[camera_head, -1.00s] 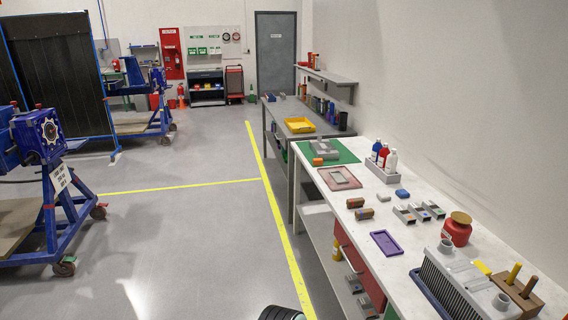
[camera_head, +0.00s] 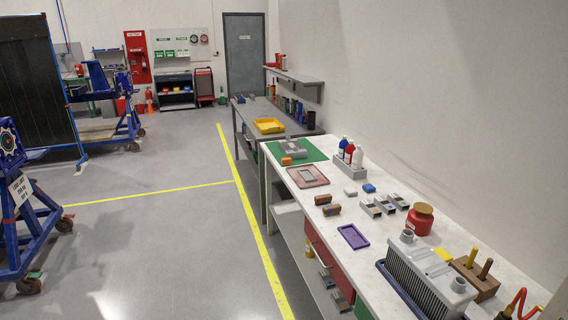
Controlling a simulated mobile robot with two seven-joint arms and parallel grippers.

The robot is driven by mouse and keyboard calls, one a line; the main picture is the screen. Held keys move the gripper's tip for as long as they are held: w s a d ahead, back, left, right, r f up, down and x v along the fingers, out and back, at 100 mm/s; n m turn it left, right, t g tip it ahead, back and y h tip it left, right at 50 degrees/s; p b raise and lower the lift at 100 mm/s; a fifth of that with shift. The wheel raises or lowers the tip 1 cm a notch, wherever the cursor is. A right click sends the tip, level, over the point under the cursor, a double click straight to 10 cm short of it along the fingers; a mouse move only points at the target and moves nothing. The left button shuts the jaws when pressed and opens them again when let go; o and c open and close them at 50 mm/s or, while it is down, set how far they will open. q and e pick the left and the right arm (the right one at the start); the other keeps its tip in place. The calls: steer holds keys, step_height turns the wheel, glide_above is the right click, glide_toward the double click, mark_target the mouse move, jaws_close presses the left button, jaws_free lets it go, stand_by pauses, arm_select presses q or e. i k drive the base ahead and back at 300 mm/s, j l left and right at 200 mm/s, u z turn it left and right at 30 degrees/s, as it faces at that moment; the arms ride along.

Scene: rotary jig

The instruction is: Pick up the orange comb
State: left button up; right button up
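I cannot make out a clear orange comb. A small orange item (camera_head: 286,161) sits at the front edge of the green mat (camera_head: 312,148) on the white workbench (camera_head: 290,185); it is too small to tell its shape. A radiator-like finned block (camera_head: 428,278) stands at the near end of the bench in a dark blue tray. Neither of my grippers is in view.
The bench also holds a purple tray (camera_head: 353,237), a pink tray (camera_head: 307,177), a red jar (camera_head: 419,220), bottles in a rack (camera_head: 348,168) and a wooden tool block (camera_head: 474,279). Blue wheeled stands (camera_head: 30,235) are at left. Floor left of the bench is clear.

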mark_target(288, 161)
steer(key=u, duration=0.3)
steer(key=i+u, duration=0.25)
steer(key=i, duration=3.95)
steer(key=i+j+z, duration=0.15)
steer(key=i+z, duration=0.25)
steer(key=i+j+z, duration=0.4)
steer(key=i+l+z, duration=0.1)
steer(key=z, duration=1.7)
